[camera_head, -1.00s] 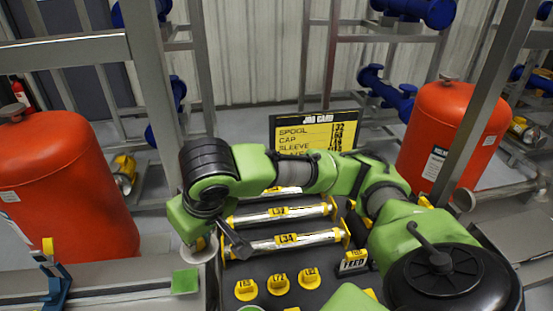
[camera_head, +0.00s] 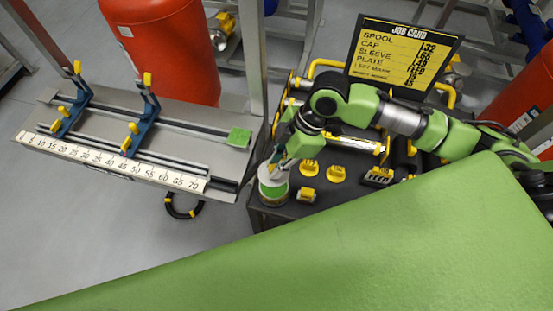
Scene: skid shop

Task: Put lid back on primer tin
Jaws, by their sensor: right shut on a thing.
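The primer tin (camera_head: 273,194), a small round can with a green and pale side, stands at the left end of the dark table. My right gripper (camera_head: 278,160) reaches down at its top and is shut on a pale, flat piece that looks like the lid (camera_head: 270,173). The fingers partly cover this piece. I cannot tell whether the lid is seated on the rim or just above it. My left gripper is out of view.
Yellow tagged pieces (camera_head: 309,168) and a FEED block (camera_head: 378,177) sit right of the tin on the dark table. A grey bench with a ruler (camera_head: 115,162), blue stands and a green pad (camera_head: 239,138) lies left. A job card (camera_head: 405,55) stands behind.

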